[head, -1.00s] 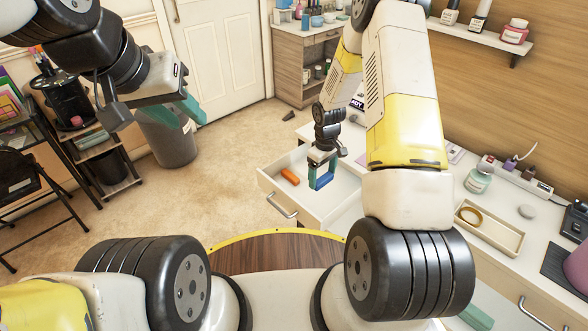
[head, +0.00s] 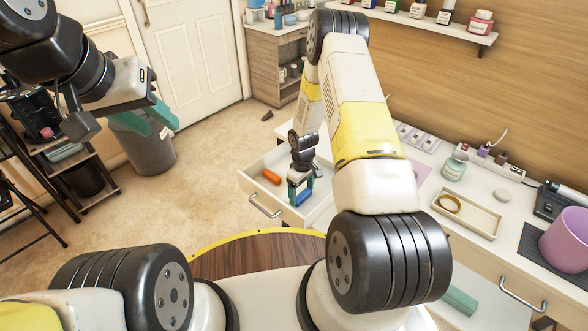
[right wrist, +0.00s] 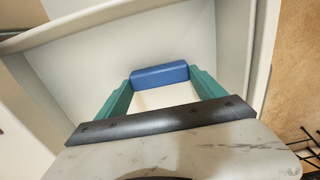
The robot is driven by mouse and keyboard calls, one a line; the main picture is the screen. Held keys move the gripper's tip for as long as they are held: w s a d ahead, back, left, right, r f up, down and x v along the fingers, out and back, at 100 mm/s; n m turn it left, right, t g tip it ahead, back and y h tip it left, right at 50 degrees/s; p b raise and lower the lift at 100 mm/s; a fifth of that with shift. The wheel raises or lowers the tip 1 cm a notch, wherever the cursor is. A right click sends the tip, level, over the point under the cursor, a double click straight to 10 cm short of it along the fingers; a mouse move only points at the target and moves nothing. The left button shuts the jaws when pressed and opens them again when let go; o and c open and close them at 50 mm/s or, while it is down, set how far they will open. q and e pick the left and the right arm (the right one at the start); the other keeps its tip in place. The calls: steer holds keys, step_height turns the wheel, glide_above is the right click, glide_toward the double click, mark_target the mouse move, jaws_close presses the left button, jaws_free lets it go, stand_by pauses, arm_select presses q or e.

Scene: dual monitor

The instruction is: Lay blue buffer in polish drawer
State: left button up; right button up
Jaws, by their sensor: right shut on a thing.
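The blue buffer (head: 304,198) is a small blue block, low inside the open drawer (head: 264,204). My right gripper (head: 301,193) reaches down into the drawer and is shut on the buffer. In the right wrist view the buffer (right wrist: 160,76) lies crosswise between the teal fingertips, over the pale drawer floor. I cannot tell whether it touches the floor. An orange block (head: 271,177) lies in the drawer to the left of my gripper. My left gripper (head: 152,118) is raised at the upper left, open and empty, away from the drawer.
The white desk holds a tray (head: 466,216) with a ring-shaped item, a glass jar (head: 454,168) and a purple cup (head: 566,238). A shelf of bottles (head: 450,28) hangs on the wooden wall. A grey bin (head: 147,148) stands on the floor. The drawer's left front part is clear.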

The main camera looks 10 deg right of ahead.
steer(key=shift+f, duration=0.15)
steer(key=o, duration=1.3)
step_height(320, 180, up, 17)
step_height(320, 180, up, 15)
steer(key=m+t, duration=0.2)
steer(key=m, duration=0.1)
glide_above(302, 193)
steer(key=s, duration=0.3)
steer(key=s+a+r+m+t+y, duration=0.2)
steer(key=s+r+m+t, duration=0.2)
steer(key=s+r, duration=1.4)
steer(key=s, duration=0.3)
steer(key=shift+s+r, duration=0.2)
steer(key=shift+s, duration=0.15)
